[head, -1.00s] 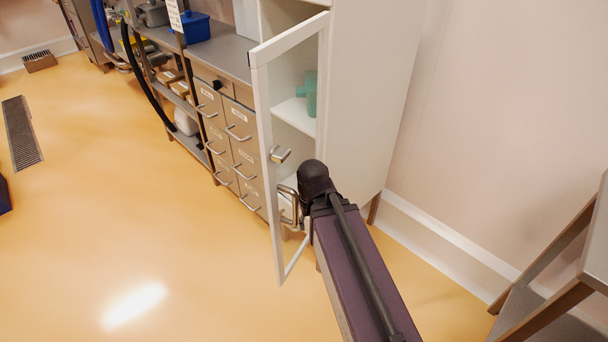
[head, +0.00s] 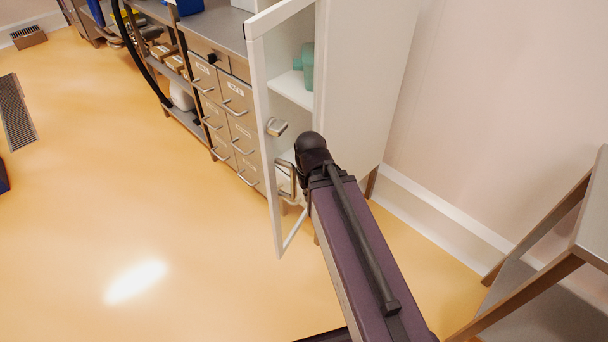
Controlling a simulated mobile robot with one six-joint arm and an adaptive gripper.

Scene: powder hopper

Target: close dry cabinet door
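The dry cabinet (head: 365,80) is a tall white cabinet right of centre. Its door (head: 257,100), a white frame around a clear pane, stands open and swung out toward the left. My gripper's fingers cannot be made out. Contact with the door cannot be judged.
Green items (head: 305,67) stand on a shelf inside the cabinet. A drawer unit (head: 230,115) with several labelled drawers adjoins it on the left. A grey stand (head: 560,240) is at the lower right.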

